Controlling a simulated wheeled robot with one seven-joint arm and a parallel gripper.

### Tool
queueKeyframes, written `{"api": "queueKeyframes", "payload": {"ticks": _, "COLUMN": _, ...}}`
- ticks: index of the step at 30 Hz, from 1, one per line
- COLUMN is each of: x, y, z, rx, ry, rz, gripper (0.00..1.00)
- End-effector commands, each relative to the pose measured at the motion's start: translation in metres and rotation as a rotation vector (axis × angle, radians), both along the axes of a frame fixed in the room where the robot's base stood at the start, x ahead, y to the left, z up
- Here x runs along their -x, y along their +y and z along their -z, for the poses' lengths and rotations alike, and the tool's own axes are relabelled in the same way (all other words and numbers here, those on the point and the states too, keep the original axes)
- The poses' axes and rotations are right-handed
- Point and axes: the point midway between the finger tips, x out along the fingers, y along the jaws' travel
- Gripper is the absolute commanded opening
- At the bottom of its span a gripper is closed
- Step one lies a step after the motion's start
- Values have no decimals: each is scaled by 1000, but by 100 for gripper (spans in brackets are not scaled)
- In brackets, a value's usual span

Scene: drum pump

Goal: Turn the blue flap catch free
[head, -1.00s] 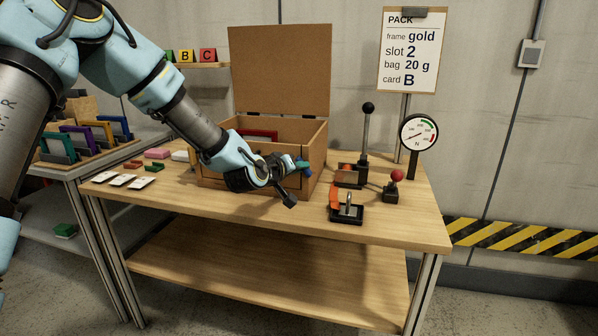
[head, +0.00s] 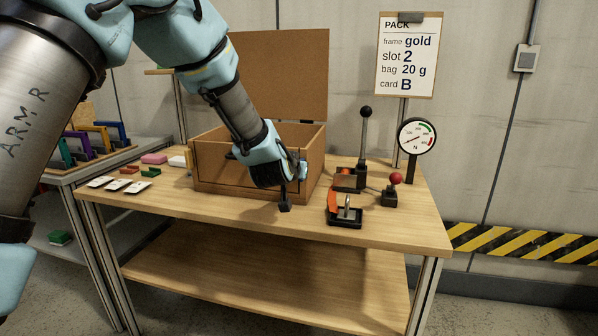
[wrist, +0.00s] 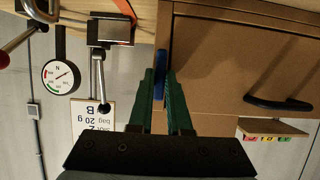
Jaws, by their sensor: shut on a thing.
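The blue flap catch (wrist: 159,68) shows in the wrist view at the edge of the cardboard box's front flap (wrist: 235,65), its long side running up and down the picture. My gripper (wrist: 160,85) has its two green fingers on either side of the catch, shut on it. In the head view my gripper (head: 297,170) is at the right end of the box front (head: 225,180), and my wrist hides most of the catch and part of the flap. The flap stands closed against the box, with a dark handle (wrist: 278,103) on it.
A black lever (head: 364,140), an orange-and-black clamp (head: 345,212), a red-knobbed lever (head: 393,190) and a round gauge (head: 416,137) stand right of the box. The box lid (head: 280,75) is raised. Cards and small coloured blocks lie left. The table front is clear.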

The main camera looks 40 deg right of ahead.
Motion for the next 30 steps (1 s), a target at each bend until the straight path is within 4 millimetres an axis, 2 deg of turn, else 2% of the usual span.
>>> {"api": "queueKeyframes", "payload": {"ticks": 14, "x": 0, "y": 0, "z": 1, "rx": -10, "ry": -13, "rz": -1, "gripper": 0}}
{"api": "queueKeyframes", "payload": {"ticks": 15, "x": 0, "y": 0, "z": 1, "rx": -10, "ry": -13, "rz": -1, "gripper": 17}}
{"api": "queueKeyframes", "payload": {"ticks": 23, "x": 0, "y": 0, "z": 1, "rx": -9, "ry": -12, "rz": 0, "gripper": 46}}
{"api": "queueKeyframes", "payload": {"ticks": 30, "x": 0, "y": 0, "z": 0, "rx": -8, "ry": -13, "rz": 0, "gripper": 46}}
